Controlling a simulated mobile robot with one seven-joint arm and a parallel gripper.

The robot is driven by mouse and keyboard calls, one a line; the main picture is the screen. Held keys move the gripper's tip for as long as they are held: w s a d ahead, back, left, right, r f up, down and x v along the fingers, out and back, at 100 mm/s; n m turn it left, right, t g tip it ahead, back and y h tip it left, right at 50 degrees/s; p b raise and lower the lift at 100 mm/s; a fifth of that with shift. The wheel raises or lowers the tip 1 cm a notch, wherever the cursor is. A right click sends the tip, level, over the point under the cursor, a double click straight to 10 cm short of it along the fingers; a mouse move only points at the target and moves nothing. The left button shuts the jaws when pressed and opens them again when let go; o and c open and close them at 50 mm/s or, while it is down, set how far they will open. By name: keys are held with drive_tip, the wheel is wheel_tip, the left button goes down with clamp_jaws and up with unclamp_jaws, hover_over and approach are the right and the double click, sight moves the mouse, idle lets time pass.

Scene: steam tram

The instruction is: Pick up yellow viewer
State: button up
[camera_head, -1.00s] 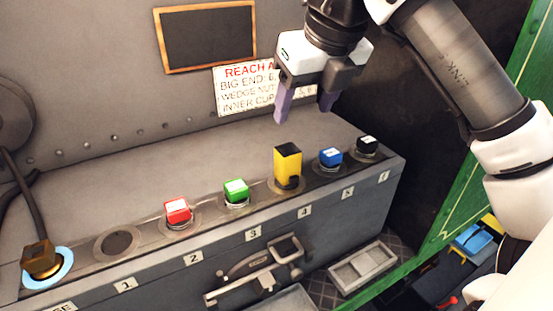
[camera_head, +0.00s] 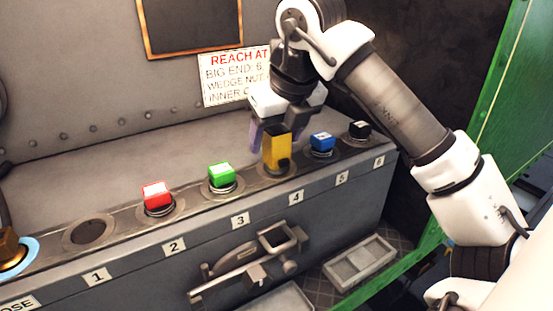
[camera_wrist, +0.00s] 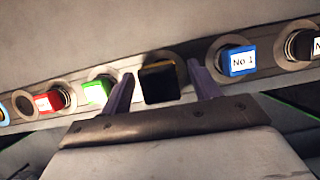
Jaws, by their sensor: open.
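In the wrist view my gripper (camera_wrist: 160,88) has one finger on each side of the viewer, with gaps showing. I cannot tell whether either finger touches it.
A green block (camera_head: 221,175) and a red block (camera_head: 157,196) stand left of the viewer. A blue block (camera_head: 322,143) and a black block (camera_head: 360,130) stand right. A lever mechanism (camera_head: 250,262) juts from the ledge front. A sign (camera_head: 235,78) hangs behind.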

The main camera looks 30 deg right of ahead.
drive_tip(key=shift+f, duration=0.1)
drive_tip(key=shift+c, duration=0.4)
clamp_jaws()
